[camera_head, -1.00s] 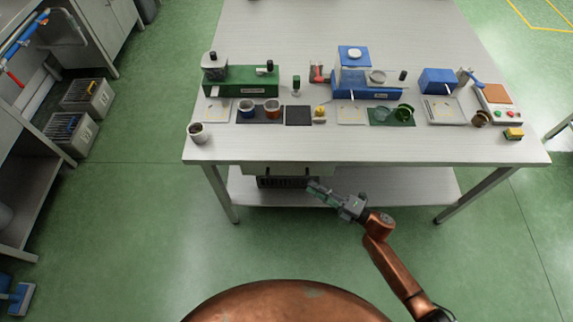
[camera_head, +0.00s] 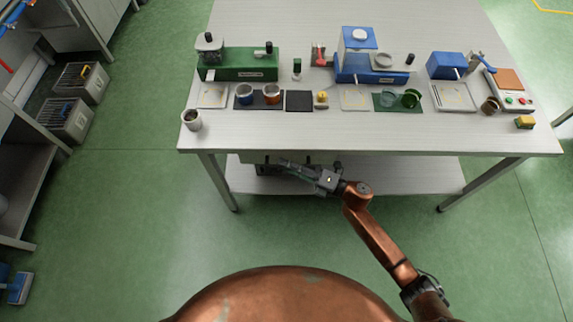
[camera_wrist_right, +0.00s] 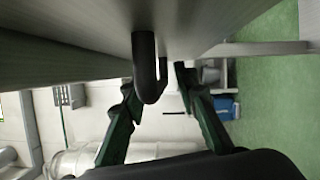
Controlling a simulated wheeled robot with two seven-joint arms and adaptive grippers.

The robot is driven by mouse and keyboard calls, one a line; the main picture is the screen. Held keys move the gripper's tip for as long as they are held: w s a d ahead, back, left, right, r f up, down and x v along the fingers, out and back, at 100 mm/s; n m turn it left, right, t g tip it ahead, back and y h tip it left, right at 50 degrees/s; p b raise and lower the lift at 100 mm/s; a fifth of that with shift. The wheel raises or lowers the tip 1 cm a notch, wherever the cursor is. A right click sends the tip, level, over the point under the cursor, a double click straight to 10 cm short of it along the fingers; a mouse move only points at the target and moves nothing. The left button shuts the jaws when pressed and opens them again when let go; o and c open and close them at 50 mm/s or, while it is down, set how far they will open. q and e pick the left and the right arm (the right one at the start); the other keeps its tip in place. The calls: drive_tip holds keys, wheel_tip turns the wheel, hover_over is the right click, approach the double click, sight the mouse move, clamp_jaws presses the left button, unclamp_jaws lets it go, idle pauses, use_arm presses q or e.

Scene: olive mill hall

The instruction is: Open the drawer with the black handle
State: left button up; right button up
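The drawer (camera_head: 247,157) hangs under the front edge of the table, left of the middle in the head view. Its black handle (camera_wrist_right: 147,62) shows in the right wrist view as a dark bar reaching down from a grey surface. My right gripper (camera_head: 284,163) is in front of the drawer, under the tabletop edge. In the right wrist view my right gripper (camera_wrist_right: 155,78) is open, with one finger on each side of the handle. Contact cannot be made out. In the head view the gripper hides part of the drawer front. My left gripper is not in view.
The table (camera_head: 330,135) carries a green machine (camera_head: 240,66), a blue machine (camera_head: 372,70) and several cups and mats. Its lower shelf (camera_head: 405,178) lies below the gripper. Table legs stand on both sides.

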drive_tip(key=shift+c, duration=0.4)
clamp_jaws()
idle(0.4)
